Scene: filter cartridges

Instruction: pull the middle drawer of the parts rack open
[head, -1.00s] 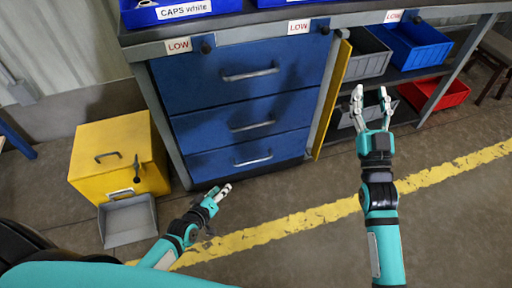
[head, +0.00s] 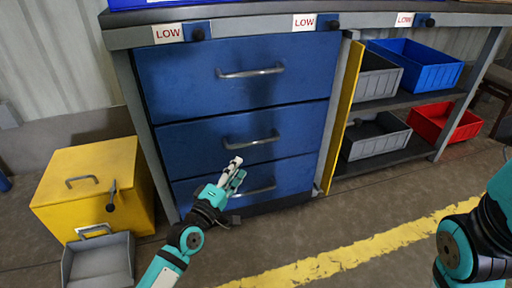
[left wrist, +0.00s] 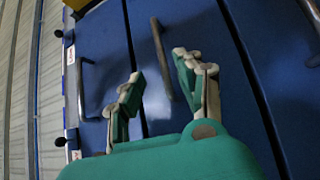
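The parts rack is a blue drawer unit with three shut drawers. The middle drawer (head: 185,147) has a grey bar handle (head: 251,141). My left gripper (head: 234,168) is in front of the rack and shows just below that handle in the head view. In the left wrist view the gripper's two fingers (left wrist: 160,72) are spread apart and empty. There the middle handle (left wrist: 159,52) shows beyond them, between the fingertips, apparently not touched. My right gripper is out of view; only part of the right arm shows at the right edge.
The top drawer (head: 185,80) and bottom drawer (head: 195,190) have similar handles. A yellow panel (head: 343,115) edges the unit on the right, beside shelves of bins. A yellow box (head: 90,180) and grey scoop-like bin (head: 98,265) stand at left.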

